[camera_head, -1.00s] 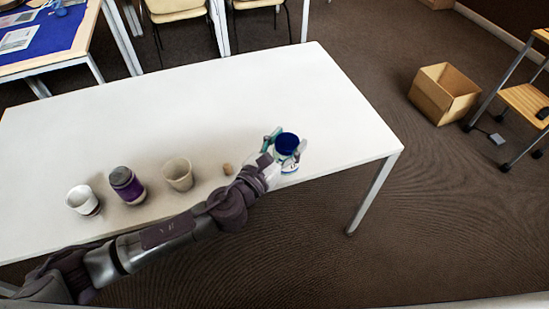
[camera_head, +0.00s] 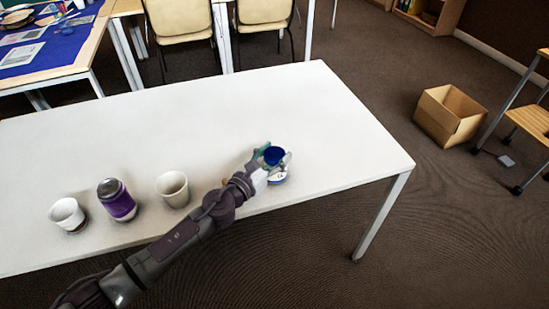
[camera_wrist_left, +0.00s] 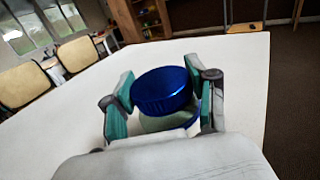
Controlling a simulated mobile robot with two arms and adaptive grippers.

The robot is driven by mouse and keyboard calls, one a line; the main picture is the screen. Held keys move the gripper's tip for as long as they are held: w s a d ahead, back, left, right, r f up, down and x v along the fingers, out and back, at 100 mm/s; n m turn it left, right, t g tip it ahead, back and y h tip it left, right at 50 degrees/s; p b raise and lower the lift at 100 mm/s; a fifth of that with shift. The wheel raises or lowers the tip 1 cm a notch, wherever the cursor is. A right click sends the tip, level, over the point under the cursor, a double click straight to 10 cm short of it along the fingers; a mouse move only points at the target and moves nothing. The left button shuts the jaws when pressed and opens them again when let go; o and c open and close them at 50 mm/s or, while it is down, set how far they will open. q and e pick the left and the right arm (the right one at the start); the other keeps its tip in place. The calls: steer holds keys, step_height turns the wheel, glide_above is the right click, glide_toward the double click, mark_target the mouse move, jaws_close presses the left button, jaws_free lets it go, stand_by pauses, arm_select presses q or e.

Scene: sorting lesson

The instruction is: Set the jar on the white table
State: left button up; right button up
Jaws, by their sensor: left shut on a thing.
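The jar (camera_head: 277,178) has a dark blue lid and a pale body with a label. My left gripper (camera_head: 272,157) is shut on it, with one finger on each side. In the left wrist view, the blue lid (camera_wrist_left: 162,90) shows between the teal finger pads, and most of the body is hidden below it. The jar is upright or nearly so, over the front right part of the white table (camera_head: 240,110). I cannot tell whether its base touches the tabletop. My right gripper is not in view.
A white cup (camera_head: 66,213), a purple can (camera_head: 117,200) and a beige cup (camera_head: 172,188) stand along the table's front left. A small brown thing is partly hidden behind my arm. The table's middle and right are clear. A cardboard box (camera_head: 448,115) lies on the floor.

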arm_select(q)
steer(key=shift+r, duration=0.1)
steer(key=o, duration=1.3)
steer(key=shift+f, duration=0.2)
steer(key=shift+r, duration=0.1)
steer(key=shift+r, duration=0.2)
steer(key=v, duration=1.1)
steer(key=shift+s+a+f, duration=0.15)
steer(key=shift+s, duration=0.1)
steer(key=shift+s+a, duration=0.15)
steer(key=shift+s, duration=0.1)
